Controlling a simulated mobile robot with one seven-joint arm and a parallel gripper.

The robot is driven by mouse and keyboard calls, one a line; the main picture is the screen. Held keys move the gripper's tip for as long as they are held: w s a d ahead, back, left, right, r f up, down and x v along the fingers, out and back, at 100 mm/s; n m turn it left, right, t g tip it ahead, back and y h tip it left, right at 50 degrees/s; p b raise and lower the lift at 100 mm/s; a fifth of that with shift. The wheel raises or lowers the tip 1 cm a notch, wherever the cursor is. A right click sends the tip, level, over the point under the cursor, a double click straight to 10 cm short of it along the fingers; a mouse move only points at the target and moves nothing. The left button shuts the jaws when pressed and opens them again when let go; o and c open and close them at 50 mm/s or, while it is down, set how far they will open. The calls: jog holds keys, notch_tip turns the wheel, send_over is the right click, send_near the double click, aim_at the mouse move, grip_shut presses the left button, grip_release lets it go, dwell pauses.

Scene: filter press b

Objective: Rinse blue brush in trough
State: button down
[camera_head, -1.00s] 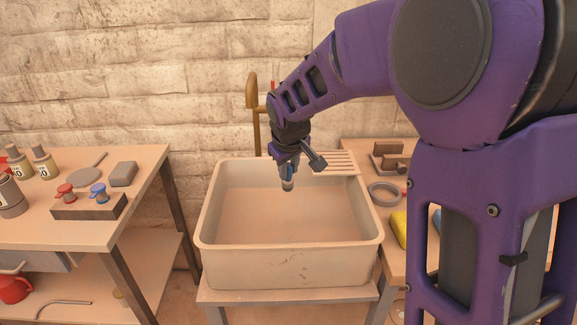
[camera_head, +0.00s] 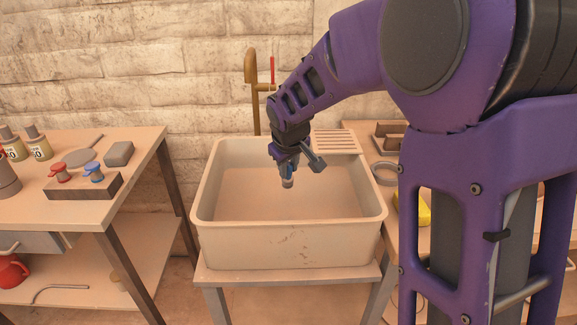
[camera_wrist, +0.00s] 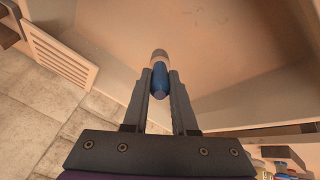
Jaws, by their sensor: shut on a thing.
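The trough (camera_head: 290,243) is a deep beige basin on a stand in the middle of the head view. My gripper (camera_head: 286,168) hangs over the trough's inside, pointing down. In the wrist view my gripper (camera_wrist: 160,95) is shut on the blue brush (camera_wrist: 159,80), whose blue body sits between the two fingers with a pale end pointing away. In the head view the brush (camera_head: 287,181) shows as a small blue and pale tip below the fingers. I cannot tell whether it touches the trough. No water is clearly visible.
A brass tap (camera_head: 253,90) stands behind the trough. A slatted rack (camera_head: 336,142) is at its back right corner. The left bench holds a wooden block (camera_head: 83,187) with red and blue items. A yellow thing (camera_head: 424,210) is on the right bench, partly behind my arm.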

jog(key=shift+r, duration=0.1)
jog(key=shift+r+p, duration=3.8)
jog(key=shift+r, duration=1.25)
notch_tip(320, 180, up, 4)
jog(key=p, duration=0.3)
jog(key=shift+f, duration=0.1)
